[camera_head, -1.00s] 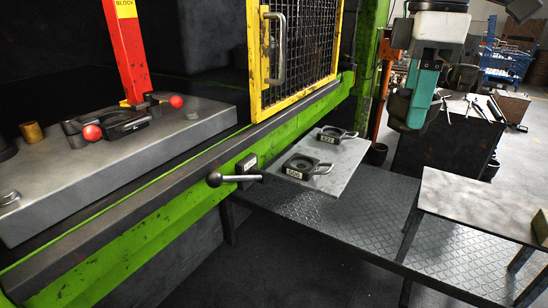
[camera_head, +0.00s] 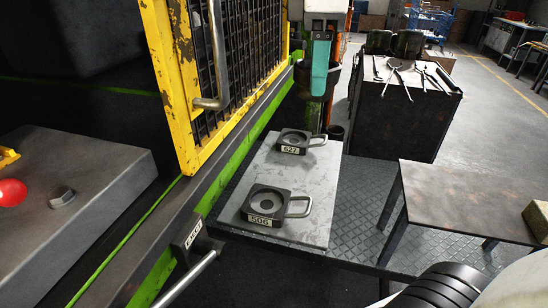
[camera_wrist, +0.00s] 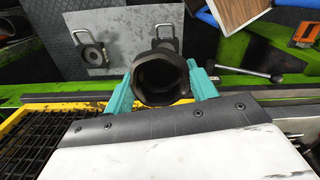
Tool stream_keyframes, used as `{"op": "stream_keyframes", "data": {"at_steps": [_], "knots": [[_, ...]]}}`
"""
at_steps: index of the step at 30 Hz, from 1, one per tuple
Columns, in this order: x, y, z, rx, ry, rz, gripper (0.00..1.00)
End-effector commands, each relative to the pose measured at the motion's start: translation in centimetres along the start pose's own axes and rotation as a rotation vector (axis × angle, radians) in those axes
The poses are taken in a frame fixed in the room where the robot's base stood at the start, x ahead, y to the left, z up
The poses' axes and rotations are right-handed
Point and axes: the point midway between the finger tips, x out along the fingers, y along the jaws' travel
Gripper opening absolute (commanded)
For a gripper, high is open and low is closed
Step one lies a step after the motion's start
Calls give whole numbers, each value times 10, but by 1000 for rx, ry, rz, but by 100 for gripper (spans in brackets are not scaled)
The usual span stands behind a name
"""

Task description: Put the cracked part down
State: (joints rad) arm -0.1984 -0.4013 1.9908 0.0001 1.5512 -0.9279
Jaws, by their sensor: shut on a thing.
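My gripper (camera_wrist: 160,84), with teal fingers on a black plate and white body, is shut on a dark metal part (camera_wrist: 165,72) with a wide round opening. No crack can be made out on it. The gripper also shows near the top of the head view (camera_head: 320,72), pointing down and small; the held part is hard to make out there. A grey plate (camera_head: 315,210) below carries a handled part tagged 506 (camera_head: 268,203) and one tagged 627 (camera_head: 294,141).
The yellow mesh guard (camera_head: 190,100) and green press beam (camera_head: 150,285) stand left of the plate. A lever (camera_head: 190,278) juts out at the near end. A dark tool bench (camera_head: 400,125) with tongs stands behind.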

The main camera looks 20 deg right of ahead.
Motion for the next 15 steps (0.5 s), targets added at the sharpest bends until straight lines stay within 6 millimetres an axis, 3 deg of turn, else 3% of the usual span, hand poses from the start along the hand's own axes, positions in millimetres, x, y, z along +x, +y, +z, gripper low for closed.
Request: {"op": "stream_keyframes", "data": {"at_steps": [9, 12, 15], "knots": [[146, -10, 36, 384, -5, -5, 23], [181, -18, 48, 484, -3, -3, 23], [202, -24, 55, 547, -2, -2, 23]]}}
